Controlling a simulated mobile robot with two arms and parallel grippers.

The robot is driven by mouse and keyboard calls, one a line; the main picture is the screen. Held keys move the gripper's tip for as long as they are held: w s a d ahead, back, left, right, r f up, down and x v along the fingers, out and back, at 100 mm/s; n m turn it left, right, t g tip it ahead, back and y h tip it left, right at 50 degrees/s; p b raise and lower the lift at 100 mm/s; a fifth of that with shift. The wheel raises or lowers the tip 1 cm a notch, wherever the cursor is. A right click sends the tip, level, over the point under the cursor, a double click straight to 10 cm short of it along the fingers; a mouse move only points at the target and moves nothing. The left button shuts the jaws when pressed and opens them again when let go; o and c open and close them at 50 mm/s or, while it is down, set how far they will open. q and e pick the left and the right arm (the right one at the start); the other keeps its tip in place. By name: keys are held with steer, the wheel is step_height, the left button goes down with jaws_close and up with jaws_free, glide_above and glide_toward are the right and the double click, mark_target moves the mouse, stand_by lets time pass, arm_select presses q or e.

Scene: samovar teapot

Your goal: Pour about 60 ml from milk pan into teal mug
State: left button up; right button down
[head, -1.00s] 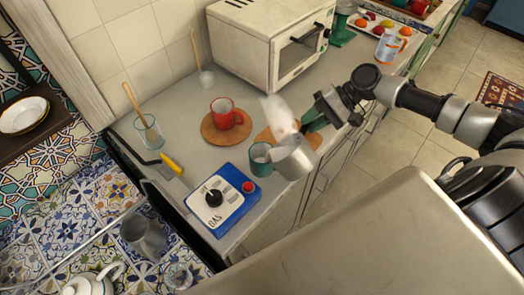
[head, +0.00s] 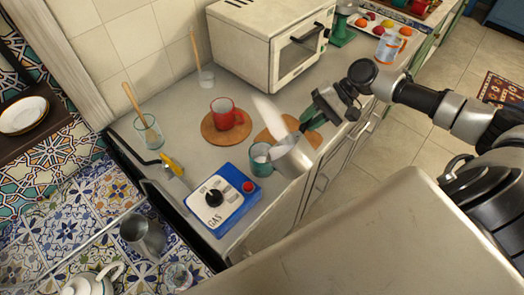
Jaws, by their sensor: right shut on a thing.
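The teal mug (head: 262,168) stands upright on the counter beside the blue gas box, and something whitish shows inside it. The silver milk pan (head: 293,162) is held tilted, with its rim at the mug's right side, partly over the mug. No clear stream between them can be made out. My right gripper (head: 308,124) is shut on the milk pan, behind and above it; the handle is mostly hidden. A blurred white wisp (head: 268,112) hangs above the pan. My left gripper is not in view.
A red mug (head: 226,118) stands on a round cork mat (head: 209,132) behind the teal mug. Another cork mat (head: 264,136) lies behind the pan. The blue gas box (head: 237,208) is in front. A glass with a spoon (head: 150,133) and a toaster oven (head: 258,48) stand farther back.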

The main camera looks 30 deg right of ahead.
steer(key=shift+w+a+r+g, duration=0.1)
steer(key=shift+w+r+g, duration=0.1)
steer(key=shift+g, duration=0.1)
stand_by(0.5)
steer(key=shift+r+h+p, duration=0.15)
steer(key=shift+h+p, duration=0.15)
steer(key=shift+p, duration=0.1)
steer(key=shift+f+b, duration=0.55)
steer(key=shift+b, duration=0.25)
steer(key=shift+s+p, duration=0.3)
steer(key=shift+p, duration=0.1)
steer(key=s+d+f+n+t+y+p, duration=0.2)
steer(key=s+d+f+t+y, duration=0.1)
steer(key=s+t+y, duration=0.1)
steer(key=shift+s+f+n+t+y, duration=0.3)
steer(key=shift+s+t, duration=0.1)
steer(key=shift+s, duration=0.15)
